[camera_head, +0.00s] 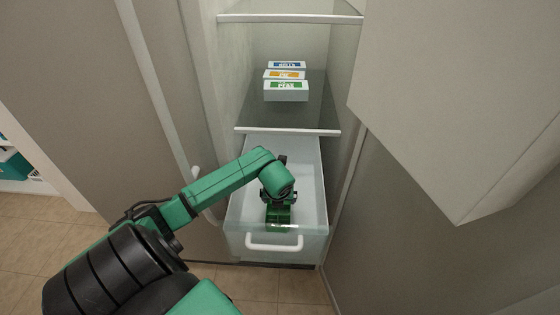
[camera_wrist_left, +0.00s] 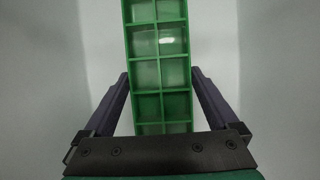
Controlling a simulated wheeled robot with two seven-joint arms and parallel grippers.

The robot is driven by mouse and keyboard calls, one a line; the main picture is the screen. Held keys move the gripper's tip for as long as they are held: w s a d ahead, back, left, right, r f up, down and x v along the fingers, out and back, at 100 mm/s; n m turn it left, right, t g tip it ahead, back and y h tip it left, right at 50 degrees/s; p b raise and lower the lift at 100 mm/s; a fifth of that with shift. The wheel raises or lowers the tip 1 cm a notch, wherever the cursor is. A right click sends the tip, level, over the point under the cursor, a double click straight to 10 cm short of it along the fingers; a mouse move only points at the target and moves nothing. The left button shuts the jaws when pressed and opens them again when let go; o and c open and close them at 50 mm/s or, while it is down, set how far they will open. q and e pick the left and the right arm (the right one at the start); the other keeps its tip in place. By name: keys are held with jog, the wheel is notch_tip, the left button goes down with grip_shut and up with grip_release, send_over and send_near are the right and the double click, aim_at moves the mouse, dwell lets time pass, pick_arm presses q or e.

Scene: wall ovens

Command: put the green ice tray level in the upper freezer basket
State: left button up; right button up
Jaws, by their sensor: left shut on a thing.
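The green ice tray (camera_head: 279,216) is in the pulled-out upper freezer basket (camera_head: 240,238), seen partly through its clear front. The left wrist view shows the tray (camera_wrist_left: 158,70) from above, with two rows of compartments. My left gripper (camera_wrist_left: 160,92) has one finger on each long side of it and is shut on it. In the head view my left gripper (camera_head: 278,200) is down inside the basket, above the tray. I cannot tell whether the tray touches the basket floor. My right gripper is not in view.
A white handle (camera_head: 274,243) is on the basket front. Above and behind, a glass shelf (camera_head: 315,112) carries three boxes, the front one a green-labelled box (camera_head: 286,92). A pale door or panel (camera_head: 455,90) juts out at the upper right.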

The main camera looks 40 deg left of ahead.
pick_arm(q)
jog(key=shift+f, duration=0.9)
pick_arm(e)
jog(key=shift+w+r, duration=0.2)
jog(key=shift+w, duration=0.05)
pick_arm(q)
jog(key=shift+f, duration=0.1)
jog(key=o, duration=1.3)
jog(key=shift+f, duration=0.1)
jog(key=shift+o, duration=0.2)
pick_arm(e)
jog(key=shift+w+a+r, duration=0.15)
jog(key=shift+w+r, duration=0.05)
pick_arm(q)
jog(key=shift+r, duration=0.2)
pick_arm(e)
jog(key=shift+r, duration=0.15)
pick_arm(q)
jog(key=p+v, duration=0.2)
jog(key=v, duration=1)
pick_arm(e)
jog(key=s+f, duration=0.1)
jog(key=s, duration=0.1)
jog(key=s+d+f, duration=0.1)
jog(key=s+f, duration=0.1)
